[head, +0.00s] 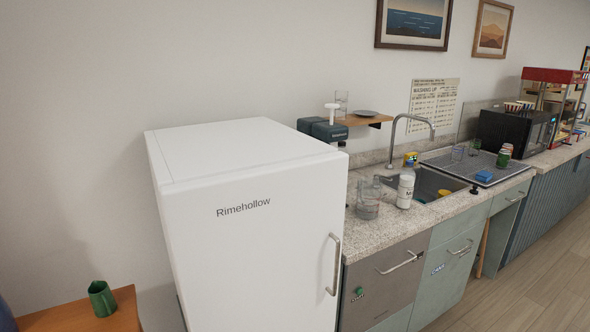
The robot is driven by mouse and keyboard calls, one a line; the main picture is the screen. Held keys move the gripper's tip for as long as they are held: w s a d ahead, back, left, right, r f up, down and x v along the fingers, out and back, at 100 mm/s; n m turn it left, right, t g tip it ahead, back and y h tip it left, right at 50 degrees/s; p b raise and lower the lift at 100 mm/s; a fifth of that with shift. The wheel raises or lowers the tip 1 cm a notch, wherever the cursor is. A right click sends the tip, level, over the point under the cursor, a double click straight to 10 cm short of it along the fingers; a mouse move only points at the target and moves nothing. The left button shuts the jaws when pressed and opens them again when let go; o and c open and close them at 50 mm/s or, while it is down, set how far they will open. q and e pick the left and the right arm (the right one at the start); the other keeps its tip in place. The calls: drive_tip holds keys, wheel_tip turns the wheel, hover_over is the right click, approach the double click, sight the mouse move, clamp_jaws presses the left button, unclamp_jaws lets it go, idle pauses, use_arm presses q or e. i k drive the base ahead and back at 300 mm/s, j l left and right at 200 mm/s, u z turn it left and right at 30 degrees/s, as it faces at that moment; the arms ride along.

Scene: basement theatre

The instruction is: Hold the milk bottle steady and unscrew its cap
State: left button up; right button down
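A white bottle (405,191) with dark lettering starting with "M" stands upright on the speckled counter, just in front of the sink. It appears to be the milk bottle. Neither of my grippers is in view, and nothing touches the bottle.
Clear glass vessels (368,200) stand close left of the bottle. The sink (432,184) with its tall tap (393,140) lies behind it. A white fridge (250,230) blocks the left. A drying tray (490,172) lies right. Floor (500,300) at lower right is clear.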

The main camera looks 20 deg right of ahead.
sight(407, 179)
drive_tip(key=z, duration=1.25)
drive_tip(key=u, duration=0.4)
drive_tip(key=i+l+u, duration=0.15)
drive_tip(key=u, duration=0.2)
drive_tip(key=i+l+u, duration=0.1)
drive_tip(key=u, duration=0.25)
drive_tip(key=i+l+u, duration=0.1)
drive_tip(key=l+u, duration=0.25)
drive_tip(key=i+l+u, duration=0.2)
drive_tip(key=l+u, duration=0.2)
drive_tip(key=l, duration=0.9)
drive_tip(key=l+u, duration=0.45)
drive_tip(key=l, duration=0.8)
